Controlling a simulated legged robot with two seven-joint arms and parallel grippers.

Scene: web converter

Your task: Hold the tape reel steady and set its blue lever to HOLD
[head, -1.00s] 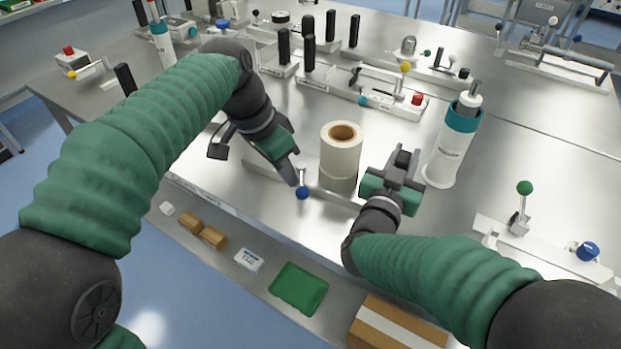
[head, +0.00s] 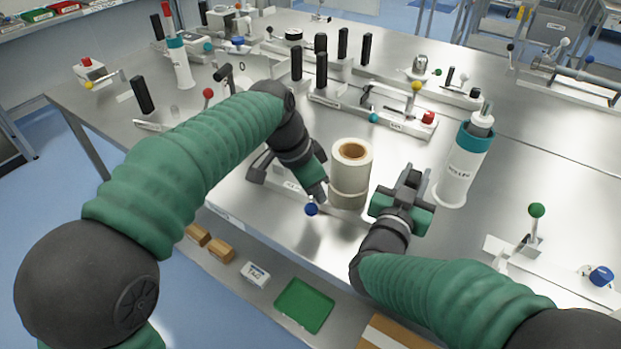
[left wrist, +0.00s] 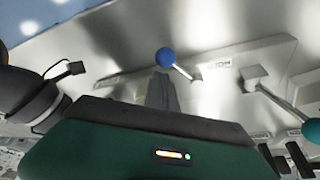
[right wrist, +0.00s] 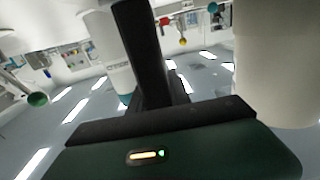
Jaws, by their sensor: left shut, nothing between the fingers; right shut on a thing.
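The cream tape reel (head: 350,176) stands upright on the bench and shows at the right edge of the right wrist view (right wrist: 278,65). The lever's blue knob (head: 311,209) is at its front left; the left wrist view shows the knob (left wrist: 165,57) and its thin metal stem. My left gripper (head: 320,195) is shut and empty, its tips just behind the knob; I cannot tell whether they touch. My right gripper (head: 412,184), right of the reel, is shut on a black upright handle (right wrist: 145,45).
A white bottle with a teal top (head: 465,165) stands right of my right gripper. A green-knobbed lever (head: 536,210) is at the right. A green tray (head: 305,305) is on the lower shelf.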

